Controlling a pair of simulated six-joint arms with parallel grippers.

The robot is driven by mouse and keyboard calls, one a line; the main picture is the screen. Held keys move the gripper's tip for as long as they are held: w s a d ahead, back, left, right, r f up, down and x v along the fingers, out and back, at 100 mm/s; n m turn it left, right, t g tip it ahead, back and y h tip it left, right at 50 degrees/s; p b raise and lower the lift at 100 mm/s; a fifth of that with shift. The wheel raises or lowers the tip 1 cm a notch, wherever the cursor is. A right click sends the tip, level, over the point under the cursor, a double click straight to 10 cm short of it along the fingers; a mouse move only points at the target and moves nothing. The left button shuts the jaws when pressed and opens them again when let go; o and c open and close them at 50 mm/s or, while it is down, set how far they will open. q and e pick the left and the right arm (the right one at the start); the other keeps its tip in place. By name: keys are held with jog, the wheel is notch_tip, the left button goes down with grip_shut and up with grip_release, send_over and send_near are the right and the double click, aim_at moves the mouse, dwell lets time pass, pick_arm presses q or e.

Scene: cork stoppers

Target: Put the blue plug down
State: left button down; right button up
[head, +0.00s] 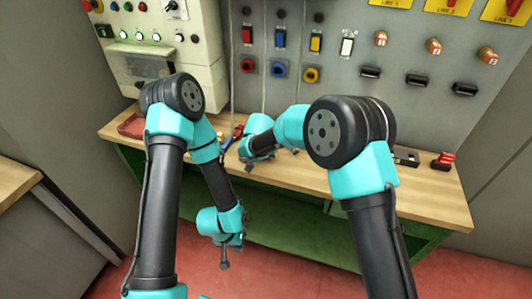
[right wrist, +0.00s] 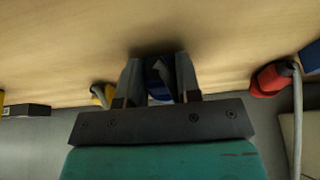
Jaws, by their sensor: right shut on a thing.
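In the right wrist view my right gripper (right wrist: 160,78) is shut on the blue plug (right wrist: 161,66), which shows between the two grey fingers, close to the wooden bench top (right wrist: 70,50). Whether the plug touches the wood, I cannot tell. In the head view my right gripper (head: 250,160) is low over the bench (head: 300,172), and the plug in it cannot be made out. My left gripper (head: 225,260) hangs in front of the bench, pointing down, away from the plug. Its fingers are too small to read.
In the right wrist view a yellow plug (right wrist: 100,94) lies left of my gripper and a red plug (right wrist: 272,79) with a grey cable lies right. Behind the bench stands a panel with coloured sockets (head: 279,69). A red-and-black item (head: 443,161) is at the bench's right end.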

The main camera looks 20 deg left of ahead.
jog(key=o, duration=0.9)
jog(key=shift+o, duration=0.2)
jog(key=shift+r, duration=0.1)
jog(key=v, duration=1.2)
jog(key=shift+s, duration=0.1)
